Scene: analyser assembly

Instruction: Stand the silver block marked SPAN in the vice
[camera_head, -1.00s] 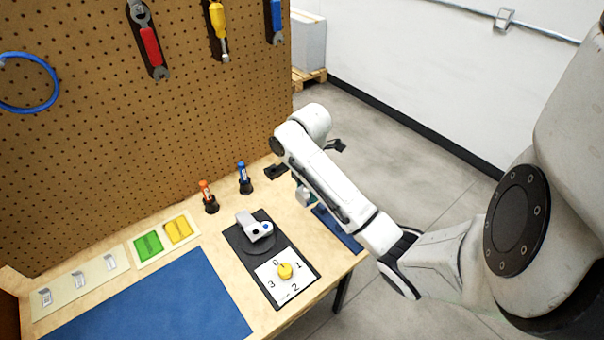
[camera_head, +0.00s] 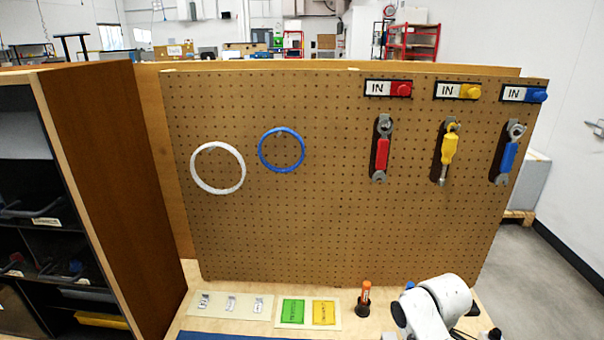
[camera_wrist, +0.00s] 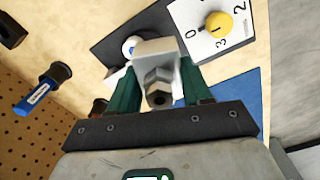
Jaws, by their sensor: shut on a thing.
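A silver block (camera_wrist: 155,50) with a hexagonal nut-like end sits between the green fingers of my gripper (camera_wrist: 157,88) in the wrist view. The fingers are shut on it from both sides, above the bench. No SPAN marking can be read on it. A small dark item (camera_wrist: 98,107) shows partly behind the left finger; I cannot tell whether it is the vice. In the head view my gripper is out of sight and only my arm shows at the bottom right, so the block and a vice are not visible there.
In the wrist view, a dial plate with a yellow knob (camera_wrist: 218,24) lies at upper right and a blue marker in a black holder (camera_wrist: 40,95) at left. The head view shows an orange marker (camera_head: 365,292), green (camera_head: 292,311) and yellow (camera_head: 324,312) pads, and the pegboard (camera_head: 330,220) behind.

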